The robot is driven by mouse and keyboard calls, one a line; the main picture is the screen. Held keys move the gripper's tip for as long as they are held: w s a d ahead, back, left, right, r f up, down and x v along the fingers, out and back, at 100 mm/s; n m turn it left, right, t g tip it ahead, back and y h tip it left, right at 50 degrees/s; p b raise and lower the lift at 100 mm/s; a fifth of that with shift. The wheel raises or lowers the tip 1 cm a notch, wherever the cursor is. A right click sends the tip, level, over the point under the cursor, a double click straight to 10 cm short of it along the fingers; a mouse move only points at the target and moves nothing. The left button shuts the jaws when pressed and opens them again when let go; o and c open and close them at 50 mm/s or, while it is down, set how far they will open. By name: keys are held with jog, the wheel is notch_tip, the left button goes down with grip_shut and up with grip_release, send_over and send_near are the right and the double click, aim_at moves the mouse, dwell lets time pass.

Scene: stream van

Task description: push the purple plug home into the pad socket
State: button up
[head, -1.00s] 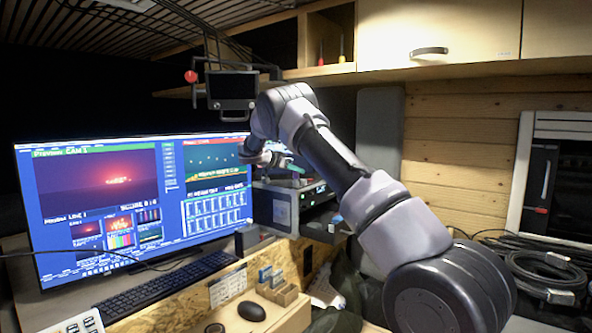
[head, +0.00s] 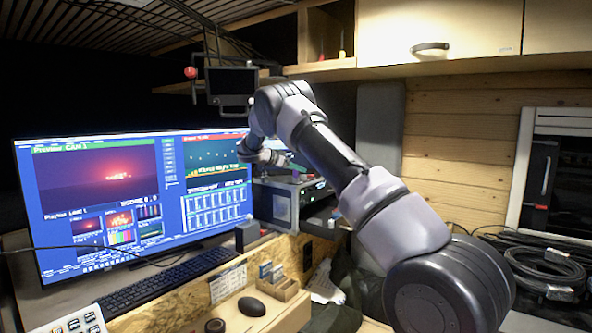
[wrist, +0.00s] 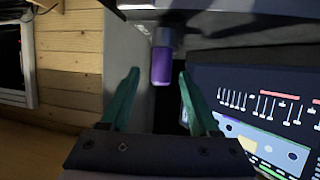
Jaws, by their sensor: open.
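The purple plug (wrist: 161,66) shows in the wrist view, sticking out below a dark grey cylindrical part under a dark overhang. My gripper (wrist: 159,76) is open, with one green finger on each side of the plug. Gaps show between both fingers and the plug in the picture; how far its tip reaches in depth between them I cannot tell. The pad socket cannot be made out, and how deep the plug sits is not visible.
A dark panel with sliders (wrist: 255,110) stands close to the right finger in the wrist view. A wide monitor (head: 130,205) stands left of my arm, with a small hanging screen (head: 230,88) above.

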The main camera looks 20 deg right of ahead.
jog(key=v, duration=1)
jog(key=shift+a, duration=0.2)
jog(key=shift+s, duration=0.15)
jog(key=s+d+r+n+g+y, duration=0.1)
jog(key=s+d+r+y, duration=0.15)
jog(key=s, duration=0.45)
jog(key=s+d+r+n+g+y, duration=0.1)
jog(key=s+d+r+y, duration=0.2)
jog(key=s, duration=0.4)
jog(key=s+d+r+n+y, duration=0.1)
jog(key=s+d+r+y, duration=0.2)
jog(key=s, duration=0.4)
jog(key=s+a+n+t+y, duration=0.1)
jog(key=s+a+n+y, duration=0.1)
jog(key=s, duration=1.3)
jog(key=s+a+n+t+y, duration=0.2)
jog(key=s+n+y, duration=0.1)
jog(key=s, duration=1.1)
jog(key=shift+s+a+n, duration=0.3)
jog(key=shift+s, duration=0.1)
jog(key=shift+f+y, duration=0.1)
jog(key=shift+y, duration=0.15)
